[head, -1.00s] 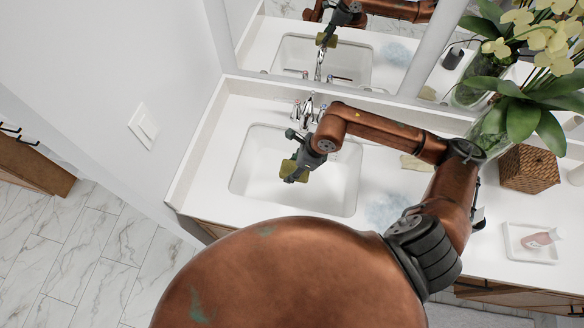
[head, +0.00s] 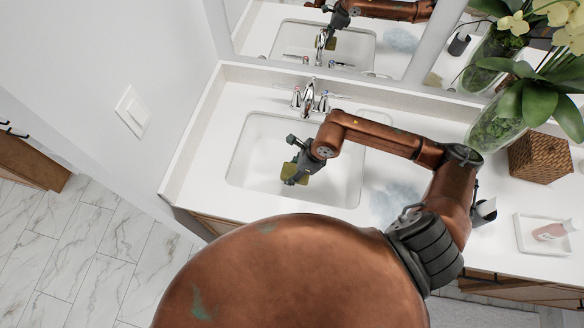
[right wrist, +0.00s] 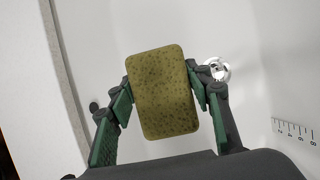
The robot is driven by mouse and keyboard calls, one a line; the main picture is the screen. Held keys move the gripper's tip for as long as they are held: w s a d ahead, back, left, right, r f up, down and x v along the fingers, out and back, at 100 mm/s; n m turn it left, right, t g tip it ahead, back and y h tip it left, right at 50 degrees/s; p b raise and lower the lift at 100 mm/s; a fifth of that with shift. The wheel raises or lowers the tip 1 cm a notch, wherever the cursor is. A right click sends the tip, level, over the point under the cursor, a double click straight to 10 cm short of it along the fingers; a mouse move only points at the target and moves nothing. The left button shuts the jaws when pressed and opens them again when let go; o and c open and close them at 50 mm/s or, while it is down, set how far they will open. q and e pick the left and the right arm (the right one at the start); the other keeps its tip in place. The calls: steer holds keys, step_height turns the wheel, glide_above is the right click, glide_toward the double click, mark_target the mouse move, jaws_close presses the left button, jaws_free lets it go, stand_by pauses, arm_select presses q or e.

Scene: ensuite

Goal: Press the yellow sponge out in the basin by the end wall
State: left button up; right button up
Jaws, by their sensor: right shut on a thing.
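The yellow sponge (head: 288,171), a speckled olive-yellow block, is held between the fingers of my right gripper (head: 292,173). In the right wrist view the sponge (right wrist: 162,92) spans the gap, with the green-padded fingers on both of its long sides. The white rectangular basin (head: 262,140) is by the end wall, and the gripper and sponge are over its inside. The wrist view shows the round metal drain (right wrist: 217,70) beyond the right finger. The exact gap between sponge and basin floor cannot be told. My left gripper is not in view.
A chrome faucet (head: 308,98) stands behind the basin, below a mirror (head: 395,38). A light switch (head: 132,110) is on the end wall.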

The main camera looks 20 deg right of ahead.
mark_target(293, 187)
step_height(293, 187, down, 9)
steer(key=b, duration=0.5)
steer(key=shift+b, duration=0.3)
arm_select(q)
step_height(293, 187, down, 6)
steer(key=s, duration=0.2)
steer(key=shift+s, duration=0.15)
arm_select(e)
steer(key=shift+f, duration=0.1)
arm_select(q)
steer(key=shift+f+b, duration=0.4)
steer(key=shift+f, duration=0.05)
arm_select(e)
steer(key=shift+f, duration=0.5)
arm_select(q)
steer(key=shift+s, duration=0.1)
arm_select(e)
steer(key=shift+s+f, duration=0.1)
steer(key=shift+f, duration=0.1)
stand_by(0.5)
step_height(293, 187, up, 20)
steer(key=p, duration=1.1)
steer(key=shift+r+p, duration=0.2)
steer(key=shift+p, duration=0.1)
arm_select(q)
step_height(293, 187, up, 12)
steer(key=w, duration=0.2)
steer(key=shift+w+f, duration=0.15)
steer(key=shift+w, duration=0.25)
